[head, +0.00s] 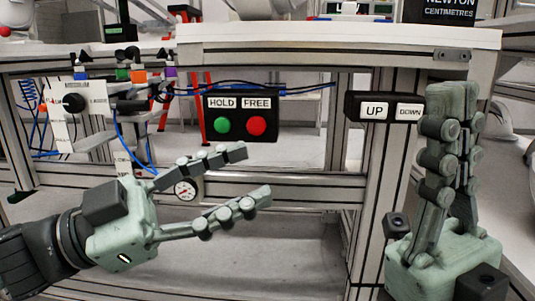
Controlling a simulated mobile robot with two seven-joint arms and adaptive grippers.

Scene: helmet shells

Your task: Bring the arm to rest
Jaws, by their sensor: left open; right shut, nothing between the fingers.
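My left gripper (258,172) comes in from the lower left and points right. Its two fingers are spread apart with nothing between them. It is in front of the bench frame, below the HOLD/FREE box. My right gripper (455,90) stands upright at the right side, its fingers pointing up and closed together. It holds nothing and is beside the UP/DOWN box, overlapping its right end in the picture.
A black HOLD/FREE box (241,128) has a green and a red button. A black UP/DOWN box (380,107) is on the frame. A white table edge (330,38) runs above. A white panel with a black knob (74,103), a round gauge (185,190) and blue hoses are at left.

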